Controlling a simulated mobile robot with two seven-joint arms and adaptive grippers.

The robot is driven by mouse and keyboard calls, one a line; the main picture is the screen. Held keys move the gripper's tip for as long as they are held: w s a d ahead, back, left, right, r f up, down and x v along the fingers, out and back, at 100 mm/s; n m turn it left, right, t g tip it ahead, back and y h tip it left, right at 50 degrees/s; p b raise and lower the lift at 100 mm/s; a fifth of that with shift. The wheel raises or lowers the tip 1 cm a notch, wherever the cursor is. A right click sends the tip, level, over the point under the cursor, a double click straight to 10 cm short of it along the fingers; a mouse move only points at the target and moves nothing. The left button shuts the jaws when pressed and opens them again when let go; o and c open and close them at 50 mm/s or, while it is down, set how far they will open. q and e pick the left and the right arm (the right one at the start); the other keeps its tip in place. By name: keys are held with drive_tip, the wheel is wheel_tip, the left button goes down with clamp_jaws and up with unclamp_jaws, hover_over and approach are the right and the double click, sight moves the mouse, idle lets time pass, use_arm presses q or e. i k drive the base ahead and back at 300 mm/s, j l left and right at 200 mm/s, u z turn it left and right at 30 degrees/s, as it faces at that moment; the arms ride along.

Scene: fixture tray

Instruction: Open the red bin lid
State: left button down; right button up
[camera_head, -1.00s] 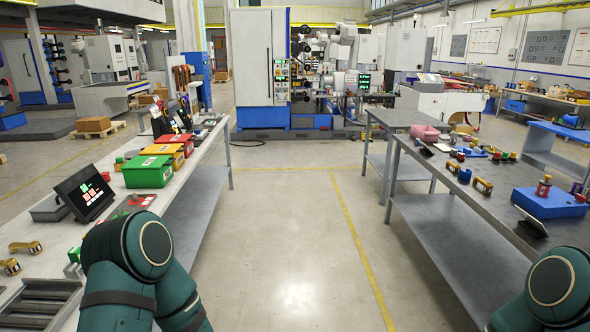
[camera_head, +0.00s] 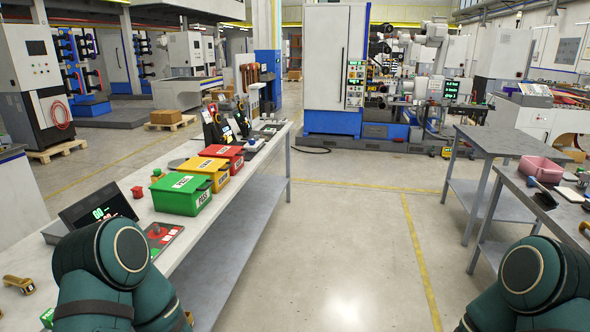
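The red bin (camera_head: 222,156) stands on the left workbench, the farthest in a row of three bins. Its lid looks shut. A yellow bin (camera_head: 204,171) stands in front of it, and a green bin (camera_head: 182,193) with a white label is nearest; their lids look shut too. My arms show only as dark green links at the bottom left and bottom right. Neither gripper is in view, so what they hold cannot be seen.
The left workbench (camera_head: 255,178) also bears a dark display (camera_head: 97,208), a panel with a red button (camera_head: 158,236) and several small parts. Phone-like devices stand behind the red bin. A grey table (camera_head: 490,140) is at right. The floor (camera_head: 340,235) between is clear.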

sight(213, 150)
drive_tip(key=i+l+u, duration=0.4)
drive_tip(key=i, duration=0.2)
drive_tip(key=i+l+u, duration=0.4)
drive_tip(key=i, duration=0.2)
drive_tip(key=i+l+u, duration=0.15)
drive_tip(key=u, duration=0.3)
drive_tip(key=i+l+u, duration=0.25)
drive_tip(key=u, duration=0.2)
drive_tip(key=i+l+u, duration=0.1)
drive_tip(key=l, duration=0.2)
drive_tip(key=i+l+u, duration=0.15)
drive_tip(key=l, duration=0.15)
drive_tip(key=i+l+u, duration=0.1)
drive_tip(key=l, duration=0.25)
drive_tip(key=i+l, duration=0.1)
drive_tip(key=l, duration=0.2)
drive_tip(key=i+l, duration=0.1)
drive_tip(key=l, duration=0.25)
drive_tip(key=i+l, duration=0.1)
drive_tip(key=l, duration=0.2)
drive_tip(key=u, duration=0.05)
